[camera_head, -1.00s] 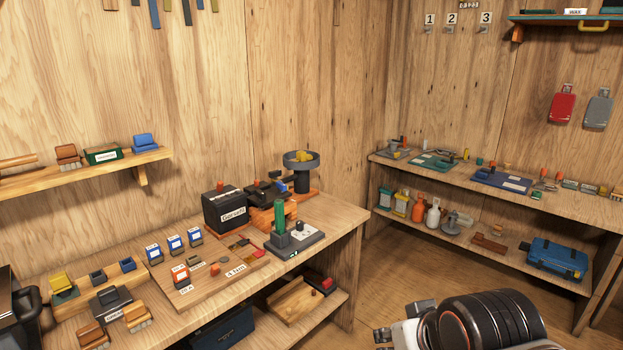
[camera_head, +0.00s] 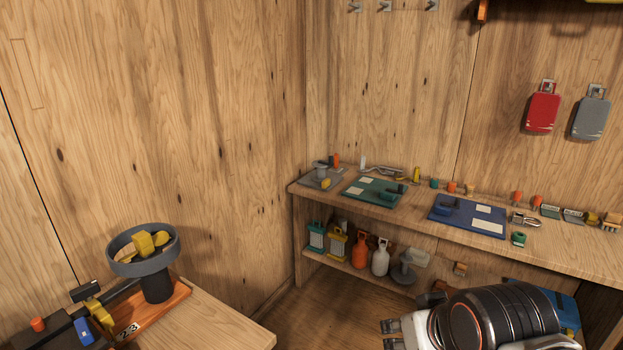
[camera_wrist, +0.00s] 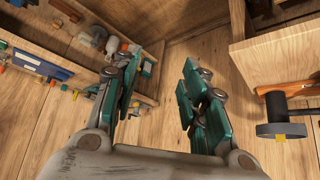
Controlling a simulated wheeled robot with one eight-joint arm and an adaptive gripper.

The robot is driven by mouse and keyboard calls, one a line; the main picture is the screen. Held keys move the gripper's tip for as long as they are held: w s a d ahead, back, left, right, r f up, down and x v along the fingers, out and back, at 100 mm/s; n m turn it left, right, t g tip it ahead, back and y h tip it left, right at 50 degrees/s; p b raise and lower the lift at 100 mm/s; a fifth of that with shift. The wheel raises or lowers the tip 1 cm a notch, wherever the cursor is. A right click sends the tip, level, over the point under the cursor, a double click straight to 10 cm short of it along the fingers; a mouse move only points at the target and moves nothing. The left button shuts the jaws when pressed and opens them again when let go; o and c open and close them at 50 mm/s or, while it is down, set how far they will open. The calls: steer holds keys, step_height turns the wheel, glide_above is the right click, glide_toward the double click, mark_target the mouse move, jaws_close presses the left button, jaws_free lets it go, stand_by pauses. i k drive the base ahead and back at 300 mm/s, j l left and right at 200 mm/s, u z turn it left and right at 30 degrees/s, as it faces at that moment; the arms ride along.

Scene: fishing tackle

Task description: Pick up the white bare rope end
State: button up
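I cannot pick out a white bare rope end with certainty in either view. A small white upright piece (camera_head: 363,161) stands at the back of the right-hand bench, too small to identify. My gripper (camera_wrist: 160,70) is open and empty in the wrist view, its two green-padded fingers spread apart with bare wooden floor and wall beyond them. In the head view my gripper (camera_head: 390,335) shows at the lower right, in front of the bench and touching nothing.
The right-hand bench (camera_head: 590,255) carries a green board (camera_head: 370,196), a blue board (camera_head: 482,220) and small tackle. Its lower shelf holds an orange bottle (camera_head: 360,252) and a white bottle (camera_head: 380,260). A round grey bowl stand (camera_head: 155,285) is on the left table (camera_head: 225,325).

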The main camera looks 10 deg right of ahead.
mark_target(362, 162)
steer(key=i+l+z, duration=0.3)
steer(key=i, duration=1.1)
steer(key=i+z, duration=0.3)
steer(key=i, duration=1.1)
